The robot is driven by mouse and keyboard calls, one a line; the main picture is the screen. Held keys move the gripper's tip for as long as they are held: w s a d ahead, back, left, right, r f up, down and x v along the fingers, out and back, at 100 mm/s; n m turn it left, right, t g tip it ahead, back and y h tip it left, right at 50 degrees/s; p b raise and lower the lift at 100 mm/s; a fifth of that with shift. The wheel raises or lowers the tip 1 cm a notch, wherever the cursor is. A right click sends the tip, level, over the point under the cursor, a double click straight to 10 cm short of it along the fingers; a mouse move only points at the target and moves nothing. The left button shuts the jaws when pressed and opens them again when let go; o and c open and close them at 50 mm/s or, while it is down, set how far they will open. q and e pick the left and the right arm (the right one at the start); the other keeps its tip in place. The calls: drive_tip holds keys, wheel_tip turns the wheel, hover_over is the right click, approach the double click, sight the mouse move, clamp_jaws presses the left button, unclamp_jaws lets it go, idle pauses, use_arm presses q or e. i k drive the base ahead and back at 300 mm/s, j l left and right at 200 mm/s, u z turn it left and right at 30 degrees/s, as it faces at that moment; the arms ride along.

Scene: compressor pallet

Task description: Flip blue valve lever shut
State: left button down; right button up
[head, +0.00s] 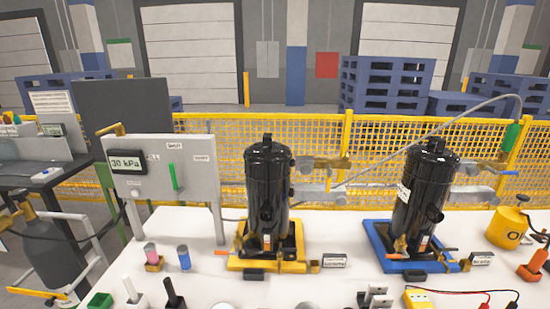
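A black compressor (423,190) stands upright on a blue pallet (375,235) at the right of the white table. At its foot is a small brass valve (400,244) with an orange lever (392,256) lying roughly level. I see no lever that is clearly blue. A second black compressor (267,190) stands on a yellow pallet (240,263), with a similar orange lever (222,253) at its left. A grey panel (150,190) carries a gauge (127,162) reading 30 kPa and a green lever (173,177) standing nearly upright below a label reading SHUT. Neither gripper is in view.
A white table (335,285) holds a yellow meter (418,299) with leads, a yellow canister (508,228) and several small items along the front. A thin hose arcs over the right compressor to a green fitting (511,137). A yellow mesh fence (330,140) runs behind.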

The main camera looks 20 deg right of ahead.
sight(490, 170)
drive_tip(key=z, duration=2.35)
drive_tip(key=i+l, duration=0.2)
drive_tip(key=l, duration=0.2)
drive_tip(key=i+l+u, duration=0.15)
drive_tip(key=l, duration=0.2)
drive_tip(key=i+l, duration=0.25)
drive_tip(key=l, duration=0.2)
drive_tip(key=i+l+u, duration=0.1)
drive_tip(key=l, duration=0.3)
drive_tip(key=i+l, duration=0.3)
drive_tip(key=i+l+u, duration=0.15)
drive_tip(key=l, duration=0.4)
drive_tip(key=i+l, duration=0.15)
drive_tip(key=l, duration=0.3)
drive_tip(key=i+l+u, duration=0.1)
drive_tip(key=l, duration=0.3)
drive_tip(key=i, duration=0.05)
